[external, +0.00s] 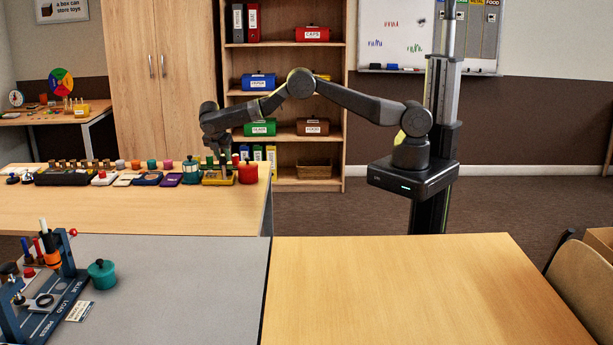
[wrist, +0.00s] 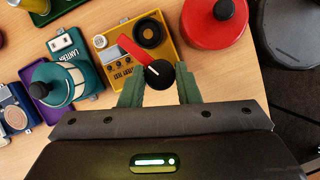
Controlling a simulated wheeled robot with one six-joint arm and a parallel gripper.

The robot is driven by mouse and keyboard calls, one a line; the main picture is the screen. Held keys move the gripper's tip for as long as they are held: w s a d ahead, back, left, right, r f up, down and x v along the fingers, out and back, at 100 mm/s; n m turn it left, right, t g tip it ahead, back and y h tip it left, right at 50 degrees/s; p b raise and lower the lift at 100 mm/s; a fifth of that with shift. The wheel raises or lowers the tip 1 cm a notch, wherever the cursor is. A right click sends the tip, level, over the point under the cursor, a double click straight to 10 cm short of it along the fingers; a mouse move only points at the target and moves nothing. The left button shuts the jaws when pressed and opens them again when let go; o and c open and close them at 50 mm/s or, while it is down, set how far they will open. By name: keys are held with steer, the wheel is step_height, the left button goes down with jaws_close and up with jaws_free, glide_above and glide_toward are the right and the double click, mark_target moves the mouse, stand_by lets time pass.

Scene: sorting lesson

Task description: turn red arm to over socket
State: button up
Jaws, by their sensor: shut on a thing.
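A yellow box (wrist: 105,60) lies on the wooden table in the wrist view; it also shows in the external view (external: 217,181). On it is a round black socket (wrist: 149,32). A red arm (wrist: 134,48) runs from a black knob (wrist: 159,74) up and to the left, its tip left of the socket, not over it. The knob has a white pointer line. My gripper (wrist: 159,82) has its green fingers shut on the knob, one on each side. In the external view my gripper (external: 222,158) is above the yellow box and its grip is too small to make out.
A red round pot (wrist: 215,22) stands right of the box, and a teal lantern (wrist: 54,84) stands left. A dark round thing (wrist: 290,30) lies at the far right. A row of small items lines the table (external: 120,205), with bare wood in front.

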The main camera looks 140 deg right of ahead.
mark_target(222, 157)
steer(key=m+y, duration=0.1)
steer(key=m, duration=0.1)
steer(key=m+p, duration=0.1)
steer(key=m, duration=0.2)
steer(key=shift+d+r+y, duration=0.1)
steer(key=shift+d+y, duration=0.05)
steer(key=shift+y, duration=0.25)
stand_by(0.3)
steer(key=o, duration=1)
steer(key=shift+c, duration=0.2)
steer(key=shift+p, duration=0.3)
steer(key=shift+r, duration=0.65)
step_height(222, 157, up, 9)
steer(key=p, duration=0.6)
steer(key=shift+f+p, duration=0.2)
steer(key=shift+p, duration=0.2)
steer(key=shift+f, duration=0.1)
